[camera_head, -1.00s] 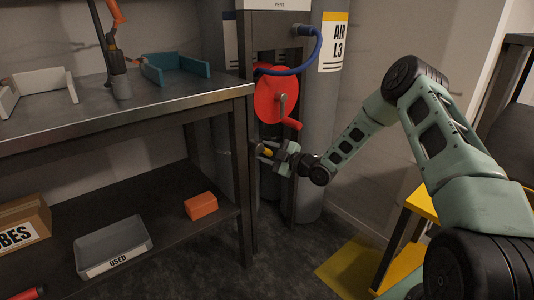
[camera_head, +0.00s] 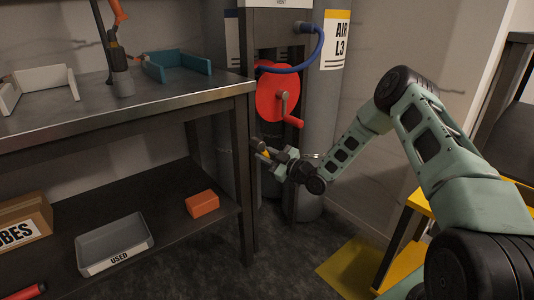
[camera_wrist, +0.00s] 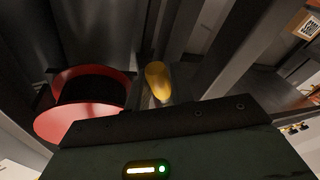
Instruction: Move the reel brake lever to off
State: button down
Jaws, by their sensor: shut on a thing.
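The reel brake lever shows as a yellow grip (camera_head: 264,153) low on the reel's dark stand, just right of the bench leg. My gripper (camera_head: 268,156) is at the lever from the right and is shut on it. In the wrist view the yellow grip (camera_wrist: 157,80) stands just beyond the dark edge of my gripper, whose fingers are hard to make out there. The red reel (camera_head: 277,97) with its crank is above the lever. In the wrist view the reel (camera_wrist: 85,105) lies to the left. The lever's pivot and any off mark cannot be made out.
The steel bench (camera_head: 150,110) stands close on the left, its leg beside the lever. A blue hose (camera_head: 319,45) and grey cylinders stand behind the reel. An orange box (camera_head: 202,203) and a grey tray (camera_head: 113,243) sit on the lower shelf. A yellow stand (camera_head: 420,203) is at right.

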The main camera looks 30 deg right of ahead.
jog(key=shift+s+a+f+m+t, duration=0.15)
jog(key=shift+a+m+t, duration=0.1)
jog(key=shift+m, duration=0.5)
jog(key=shift+a+f+m+t, duration=0.1)
jog(key=shift+a+m+t, duration=0.15)
jog(key=shift+m, duration=0.5)
jog(key=c, duration=1.2)
grip_release()
jog(key=shift+c, duration=0.2)
jog(key=shift+s, duration=0.1)
jog(key=p+v, duration=0.4)
jog(key=v, duration=1.3)
jog(key=shift+s, duration=0.2)
jog(key=shift+r, duration=0.1)
